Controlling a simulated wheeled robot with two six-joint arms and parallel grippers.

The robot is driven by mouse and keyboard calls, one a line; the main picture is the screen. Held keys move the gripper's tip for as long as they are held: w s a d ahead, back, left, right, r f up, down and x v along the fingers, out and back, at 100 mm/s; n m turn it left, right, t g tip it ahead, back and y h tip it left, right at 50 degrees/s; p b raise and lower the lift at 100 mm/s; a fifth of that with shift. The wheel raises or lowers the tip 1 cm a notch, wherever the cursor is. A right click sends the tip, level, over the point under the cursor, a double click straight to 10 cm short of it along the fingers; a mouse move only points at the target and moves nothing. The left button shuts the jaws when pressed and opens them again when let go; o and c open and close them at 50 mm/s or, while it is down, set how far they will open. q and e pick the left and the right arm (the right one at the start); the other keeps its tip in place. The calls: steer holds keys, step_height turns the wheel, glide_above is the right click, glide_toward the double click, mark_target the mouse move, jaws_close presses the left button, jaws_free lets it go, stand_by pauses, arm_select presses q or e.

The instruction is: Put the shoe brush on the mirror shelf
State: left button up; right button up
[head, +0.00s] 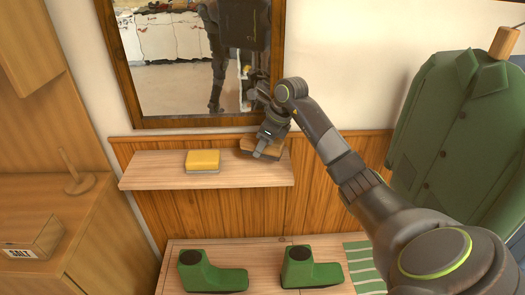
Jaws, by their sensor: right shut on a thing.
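The mirror shelf (160,172) is a pale wooden board on the panelled wall below the framed mirror (165,60). My right gripper (262,152) is over the right end of the shelf, shut on the shoe brush (246,144), a brown block partly hidden behind the fingers. The brush is at or just above the shelf surface; I cannot tell whether it touches. My left gripper is not in view.
A yellow sponge-like block (203,160) lies mid-shelf. Green boots (210,272) stand on the bench (262,248) below, beside a striped green cloth (362,266). A green coat (445,130) hangs at right. A salt box (35,238) and a wooden peg stand (76,175) are on the left cabinet.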

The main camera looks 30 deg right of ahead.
mark_target(263, 165)
step_height(263, 165, down, 4)
steer(key=shift+r+p, duration=0.15)
steer(key=shift+p, duration=0.85)
steer(key=shift+w, duration=0.1)
steer(key=shift+d+f, duration=0.1)
steer(key=shift+f, duration=0.25)
steer(key=shift+f, duration=0.1)
steer(key=shift+f, duration=0.15)
steer(key=o, duration=0.9)
